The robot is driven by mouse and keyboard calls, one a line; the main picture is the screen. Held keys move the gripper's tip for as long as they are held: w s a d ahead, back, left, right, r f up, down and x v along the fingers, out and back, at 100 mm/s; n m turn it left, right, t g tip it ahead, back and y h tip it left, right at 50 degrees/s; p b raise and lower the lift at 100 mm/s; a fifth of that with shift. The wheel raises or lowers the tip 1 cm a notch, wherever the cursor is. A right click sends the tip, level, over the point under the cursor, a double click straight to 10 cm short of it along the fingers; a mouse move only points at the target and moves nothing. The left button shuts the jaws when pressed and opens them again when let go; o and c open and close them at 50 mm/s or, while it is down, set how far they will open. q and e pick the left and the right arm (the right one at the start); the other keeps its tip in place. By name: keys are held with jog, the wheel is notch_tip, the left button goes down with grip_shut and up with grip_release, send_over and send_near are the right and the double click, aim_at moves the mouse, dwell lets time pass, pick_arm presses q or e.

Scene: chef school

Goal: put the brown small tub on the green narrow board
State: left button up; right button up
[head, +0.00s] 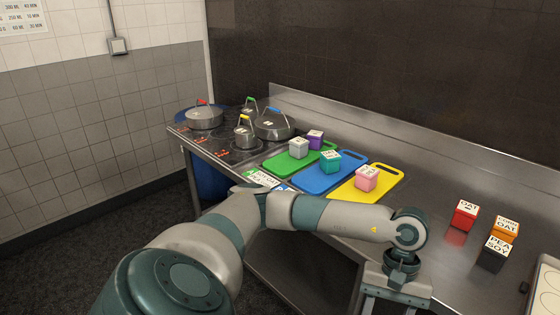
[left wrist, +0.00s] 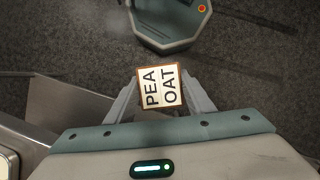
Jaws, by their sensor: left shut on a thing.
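The green narrow board (head: 279,165) lies on the steel counter beside the hob, with a white tub (head: 298,149) and a purple tub (head: 315,140) on it. My left gripper (head: 390,306) points down at the bottom of the head view, right of the boards and near the counter's front edge. In the left wrist view my left gripper (left wrist: 160,100) is shut on the brown small tub (left wrist: 160,87), whose pale top label reads PEA OAT. Dark floor shows behind the tub there. The tub is out of sight in the head view. My right gripper is not in view.
A blue board (head: 310,180) bears a teal tub (head: 330,161). A yellow board (head: 386,186) bears a pink tub (head: 366,178). Red (head: 465,214), orange (head: 505,229) and black (head: 494,253) tubs stand at the right. Several pots, including a grey one (head: 203,117), stand on the hob.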

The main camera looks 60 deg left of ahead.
pick_arm(q)
jog(key=f+m, duration=0.2)
jog(key=d+f+m+y, duration=0.1)
jog(key=f+m, duration=0.1)
jog(key=d+f+m+g+y, duration=0.1)
jog(key=f+m, duration=0.1)
jog(key=shift+s+d+f, duration=0.1)
jog(key=shift+s+d, duration=0.15)
jog(key=shift+s, duration=0.05)
jog(key=shift+d+f+m+y, duration=0.1)
jog(key=shift+f+m+y, duration=0.2)
jog(key=shift+f+m, duration=0.35)
jog(key=shift+r, duration=0.15)
